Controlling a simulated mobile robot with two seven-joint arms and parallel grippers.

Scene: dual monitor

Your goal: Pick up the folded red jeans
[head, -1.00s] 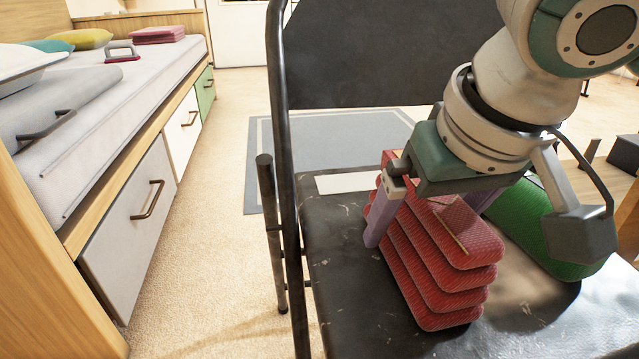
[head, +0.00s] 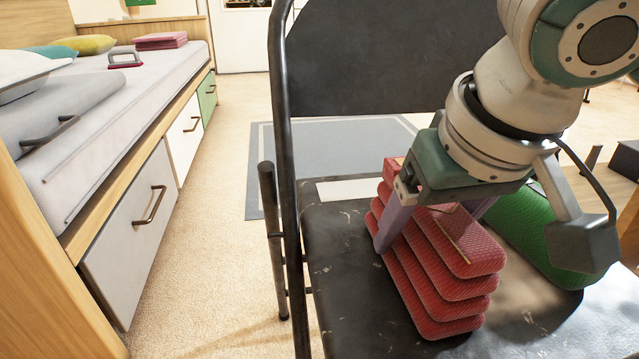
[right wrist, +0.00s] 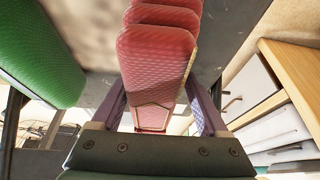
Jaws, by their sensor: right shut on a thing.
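The folded red jeans (head: 430,262) are a layered red stack on the black seat of a chair (head: 345,285). In the head view my right gripper (head: 432,232) comes down over the jeans from above, with one purple finger against their left side and the other finger mostly hidden behind them. In the right wrist view the jeans (right wrist: 157,80) lie between the two fingers of the right gripper (right wrist: 162,108). The right gripper is shut on the jeans. I cannot tell whether the jeans' underside touches the seat. My left gripper is not in view.
A green rolled item (head: 530,228) lies right beside the jeans on the seat. The chair's black metal frame (head: 283,130) rises at left. A bed with drawers (head: 150,205) stands at far left, holding other folded red cloth (head: 162,41). Carpet between bed and chair is clear.

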